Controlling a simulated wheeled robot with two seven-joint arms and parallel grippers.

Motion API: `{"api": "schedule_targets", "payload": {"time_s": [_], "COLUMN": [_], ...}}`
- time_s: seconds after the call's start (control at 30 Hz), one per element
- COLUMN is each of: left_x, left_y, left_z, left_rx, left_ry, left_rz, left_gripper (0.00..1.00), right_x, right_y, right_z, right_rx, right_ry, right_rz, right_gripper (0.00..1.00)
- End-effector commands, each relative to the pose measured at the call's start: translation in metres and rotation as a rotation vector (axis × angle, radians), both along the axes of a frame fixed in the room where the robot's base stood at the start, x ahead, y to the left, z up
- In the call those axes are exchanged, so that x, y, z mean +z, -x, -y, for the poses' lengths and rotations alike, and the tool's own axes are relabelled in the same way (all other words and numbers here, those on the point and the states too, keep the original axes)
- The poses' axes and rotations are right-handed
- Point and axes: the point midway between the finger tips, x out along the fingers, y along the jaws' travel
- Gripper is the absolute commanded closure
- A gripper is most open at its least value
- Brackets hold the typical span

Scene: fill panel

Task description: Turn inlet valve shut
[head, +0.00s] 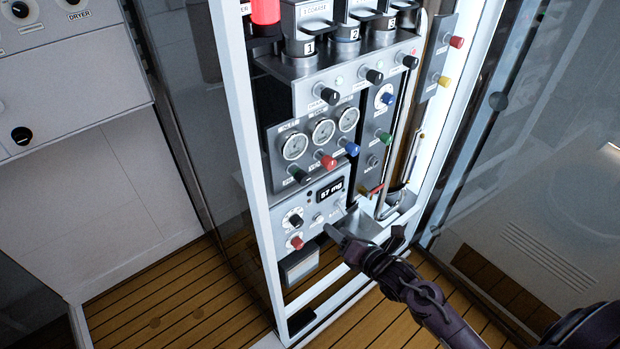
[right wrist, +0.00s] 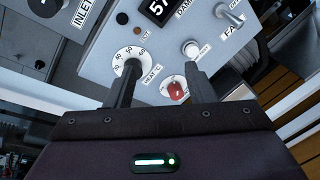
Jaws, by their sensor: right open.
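The inlet valve appears to be the black knob (head: 298,174) below the left gauge in the head view. In the right wrist view, a dark knob (right wrist: 43,7) is cut by the top left edge, beside a label (right wrist: 82,14) reading "INLET". How far the valve is turned cannot be told. My right gripper (head: 366,238) is open and empty, in front of the lower control box and below and right of the valve. In the right wrist view its fingers (right wrist: 162,88) stand apart before the heat dial (right wrist: 130,58) and a red knob (right wrist: 176,91). My left gripper is not in view.
Red (head: 328,162) and blue (head: 352,149) knobs sit close right of the valve. A white frame post (head: 243,130) stands to the left, with metal pipes (head: 410,130) on the right.

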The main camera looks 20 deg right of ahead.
Motion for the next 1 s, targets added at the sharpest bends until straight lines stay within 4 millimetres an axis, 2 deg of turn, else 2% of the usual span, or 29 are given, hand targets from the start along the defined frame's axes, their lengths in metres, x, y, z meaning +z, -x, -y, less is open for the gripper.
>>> {"api": "schedule_targets", "payload": {"time_s": [0.03,0.1,0.2,0.3,0.43,0.8,1.0], "left_x": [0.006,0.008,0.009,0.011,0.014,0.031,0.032], "left_y": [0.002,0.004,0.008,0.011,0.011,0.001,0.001], "left_z": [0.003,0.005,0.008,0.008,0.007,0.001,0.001], "left_rx": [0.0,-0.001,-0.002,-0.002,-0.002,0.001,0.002], "left_ry": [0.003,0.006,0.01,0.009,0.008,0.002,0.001], "left_rz": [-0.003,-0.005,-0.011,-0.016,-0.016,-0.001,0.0], "left_gripper": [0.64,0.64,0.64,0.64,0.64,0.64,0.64], "right_x": [0.038,0.075,0.111,0.128,0.133,0.132,0.13], "right_y": [-0.005,-0.008,-0.009,-0.01,-0.021,-0.071,-0.081], "right_z": [-0.007,-0.015,-0.024,-0.029,-0.034,-0.055,-0.059], "right_rx": [0.053,0.105,0.149,0.167,0.169,0.168,0.17], "right_ry": [0.1,0.221,0.342,0.403,0.419,0.416,0.417], "right_rz": [0.096,0.208,0.319,0.376,0.391,0.389,0.388], "right_gripper": [0.51,0.51,0.51,0.51,0.51,0.51,0.51]}}
